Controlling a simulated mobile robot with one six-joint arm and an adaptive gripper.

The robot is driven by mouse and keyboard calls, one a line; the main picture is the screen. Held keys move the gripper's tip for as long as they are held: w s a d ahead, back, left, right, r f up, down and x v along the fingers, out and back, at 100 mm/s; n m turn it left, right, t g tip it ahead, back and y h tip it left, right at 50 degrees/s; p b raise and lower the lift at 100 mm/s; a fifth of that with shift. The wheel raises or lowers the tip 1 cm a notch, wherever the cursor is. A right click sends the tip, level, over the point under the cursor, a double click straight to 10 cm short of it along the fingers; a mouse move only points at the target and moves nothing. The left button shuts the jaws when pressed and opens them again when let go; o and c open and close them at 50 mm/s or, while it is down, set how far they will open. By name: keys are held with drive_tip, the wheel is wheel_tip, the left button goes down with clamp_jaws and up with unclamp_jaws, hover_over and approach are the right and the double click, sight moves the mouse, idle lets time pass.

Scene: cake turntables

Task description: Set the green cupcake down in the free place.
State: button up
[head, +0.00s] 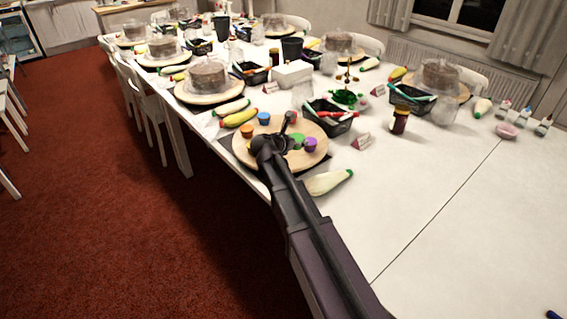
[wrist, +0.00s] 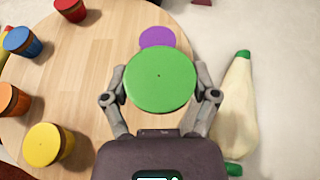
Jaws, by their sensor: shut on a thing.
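My gripper (wrist: 161,84) is shut on the green cupcake (wrist: 160,78), whose round green top faces the wrist camera. The green cupcake also shows in the head view (head: 297,138), beside my gripper (head: 274,148). It is over the right part of the round wooden turntable (wrist: 95,75); I cannot tell whether it touches the board. The purple cupcake (wrist: 157,37) is just beyond it, partly covered. Yellow (wrist: 49,145), orange (wrist: 10,101), blue (wrist: 21,41) and red (wrist: 70,9) cupcakes stand along the rim. My gripper and the green cupcake hide much of the rim between yellow and purple.
A pale piping bag (wrist: 238,110) with green ends lies right of the turntable, close to my right finger. A black basket (head: 330,119), a small sign (head: 361,141) and a brown jar (head: 399,121) stand behind.

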drive_tip(key=s+a+f+b, duration=0.1)
drive_tip(key=s+a+f, duration=0.1)
drive_tip(key=s, duration=1.2)
drive_tip(key=shift+a+b, duration=0.2)
drive_tip(key=shift+b, duration=0.15)
drive_tip(key=w, duration=0.5)
drive_tip(key=w+a+f+b, duration=0.1)
drive_tip(key=w, duration=0.4)
drive_tip(key=w+a, duration=0.1)
drive_tip(key=w, duration=0.4)
drive_tip(key=shift+w+f, duration=0.25)
drive_tip(key=shift+w, duration=0.15)
drive_tip(key=shift+f+b, duration=0.1)
drive_tip(key=shift+b, duration=0.3)
drive_tip(key=shift+f+b, duration=1.65)
drive_tip(key=shift+f, duration=0.2)
drive_tip(key=o, duration=1)
drive_tip(key=shift+r, duration=0.1)
